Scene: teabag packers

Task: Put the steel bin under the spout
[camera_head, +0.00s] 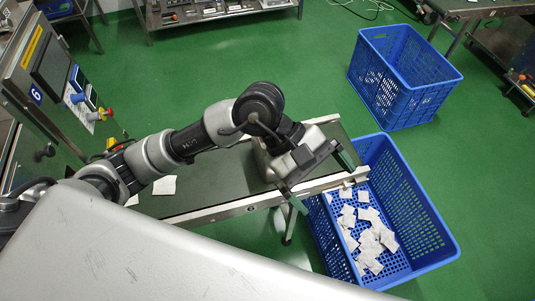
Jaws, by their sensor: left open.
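My left gripper (322,180) is open over the near right end of the conveyor, beside the blue crate with teabags. No spout can be made out. My right gripper is not in view.
A green conveyor belt (215,178) carries a few white teabags. A blue crate (432,226) at its right end holds several teabags. Another blue crate (405,85) stands behind. A control cabinet (50,70) is at left. Green floor (270,60) is clear behind the conveyor.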

